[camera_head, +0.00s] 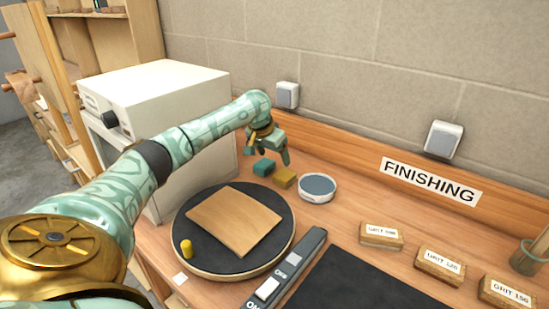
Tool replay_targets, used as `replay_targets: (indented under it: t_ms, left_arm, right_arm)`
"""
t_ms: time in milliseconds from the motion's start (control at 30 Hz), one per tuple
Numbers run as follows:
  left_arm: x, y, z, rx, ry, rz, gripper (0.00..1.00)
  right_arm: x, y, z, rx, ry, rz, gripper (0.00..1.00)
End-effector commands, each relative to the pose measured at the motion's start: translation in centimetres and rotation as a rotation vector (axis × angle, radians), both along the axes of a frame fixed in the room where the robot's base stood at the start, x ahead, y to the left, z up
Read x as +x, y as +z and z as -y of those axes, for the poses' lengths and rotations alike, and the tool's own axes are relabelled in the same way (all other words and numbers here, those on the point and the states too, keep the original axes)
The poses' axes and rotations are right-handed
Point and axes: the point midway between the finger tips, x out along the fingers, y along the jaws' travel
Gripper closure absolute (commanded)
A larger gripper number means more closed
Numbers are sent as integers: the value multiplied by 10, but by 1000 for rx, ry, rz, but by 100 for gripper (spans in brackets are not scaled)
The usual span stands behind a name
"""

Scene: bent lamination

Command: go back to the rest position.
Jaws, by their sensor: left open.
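My left arm reaches in from the left, across the front of a white box-shaped machine. A bent wooden sheet (235,220) lies on a round black turntable (188,213), apart from the gripper. A small yellow peg (186,248) stands at the turntable's front left. My right gripper is not in view.
The white machine (150,85) stands close behind my left arm. A round grey-topped dish (317,187) is right of the blocks. A switch strip (288,270), a black mat (365,285) and labelled grit blocks (381,236) occupy the front and right. The wall bounds the bench behind.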

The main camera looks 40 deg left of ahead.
Motion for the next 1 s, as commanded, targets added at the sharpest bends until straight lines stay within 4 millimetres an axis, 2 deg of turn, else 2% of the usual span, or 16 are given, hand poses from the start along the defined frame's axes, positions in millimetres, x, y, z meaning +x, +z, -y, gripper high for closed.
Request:
replay_targets:
  t_ms: [100, 667, 767, 1000]
  left_arm:
    - [-2, 5, 0, 0, 1, 0, 23]
    - [-2, 6, 0, 0, 0, 0, 23]
    - [-3, 21, 0, -1, 1, 6, 23]
    - [-6, 76, 0, 0, 0, 27, 23]
  right_arm:
    - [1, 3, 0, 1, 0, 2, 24]
    - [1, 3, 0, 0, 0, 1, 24]
    - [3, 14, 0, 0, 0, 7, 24]
    - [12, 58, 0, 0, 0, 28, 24]
